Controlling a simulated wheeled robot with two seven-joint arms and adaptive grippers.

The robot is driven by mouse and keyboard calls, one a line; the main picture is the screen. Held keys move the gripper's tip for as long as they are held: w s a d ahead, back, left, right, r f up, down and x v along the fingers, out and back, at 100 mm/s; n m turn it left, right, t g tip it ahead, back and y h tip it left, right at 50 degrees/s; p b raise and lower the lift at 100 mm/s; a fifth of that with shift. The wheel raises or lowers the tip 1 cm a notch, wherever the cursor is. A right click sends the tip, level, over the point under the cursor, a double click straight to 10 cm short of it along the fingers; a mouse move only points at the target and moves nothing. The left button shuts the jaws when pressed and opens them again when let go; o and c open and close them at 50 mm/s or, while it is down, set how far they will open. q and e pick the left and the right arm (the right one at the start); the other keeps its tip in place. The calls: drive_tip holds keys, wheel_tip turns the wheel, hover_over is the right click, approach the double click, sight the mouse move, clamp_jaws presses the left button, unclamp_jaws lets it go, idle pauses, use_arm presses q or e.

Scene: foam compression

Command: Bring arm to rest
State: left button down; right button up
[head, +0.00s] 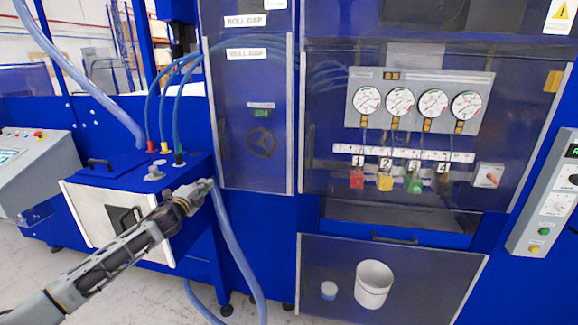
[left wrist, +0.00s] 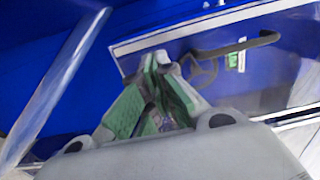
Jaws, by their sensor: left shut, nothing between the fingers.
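My left arm reaches in from the lower left in the head view, in front of the blue machine (head: 190,150). My left gripper (head: 207,186) is at its end, near the right side of the cabinet with the white front panel (head: 85,210). In the left wrist view the green-padded fingers of my left gripper (left wrist: 160,62) are together at the tips, with nothing between them. My right gripper is not in view.
Blue hoses (head: 240,250) hang close to my left gripper. A gauge panel (head: 420,102) sits behind the clear window at right. A white bucket (head: 373,283) stands behind the lower panel. A control box (head: 548,195) is at far right, a console (head: 32,165) at far left.

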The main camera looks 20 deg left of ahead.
use_arm(q)
drive_tip(key=s+d+f+n+g, duration=0.2)
drive_tip(key=s+d+f+n, duration=0.15)
drive_tip(key=d+f, duration=0.35)
drive_tip(key=s+d+f+n+g, duration=0.25)
drive_tip(key=s+d+f, duration=0.2)
drive_tip(key=f, duration=0.45)
drive_tip(key=s+d+f+n+g, duration=0.3)
drive_tip(key=s+d+f, duration=0.25)
drive_tip(key=f, duration=0.25)
drive_tip(key=s+d+f+n+g+h, duration=0.1)
drive_tip(key=s+d+n+g+h, duration=0.15)
drive_tip(key=s+d, duration=0.75)
drive_tip(key=s+d+f+n+g+h, duration=0.2)
drive_tip(key=s+d+g, duration=0.35)
drive_tip(key=d, duration=0.85)
drive_tip(key=s+a+f, duration=0.1)
drive_tip(key=s+f, duration=0.2)
drive_tip(key=f, duration=2.9)
drive_tip(key=s+a+f, duration=0.2)
drive_tip(key=s+f, duration=0.8)
drive_tip(key=s, duration=0.1)
drive_tip(key=s+a+f, duration=0.3)
drive_tip(key=s+f, duration=0.7)
drive_tip(key=s, duration=0.1)
drive_tip(key=shift+s+a+f+m+g, duration=0.15)
drive_tip(key=shift+a+f+m+g, duration=0.2)
drive_tip(key=shift+m, duration=0.1)
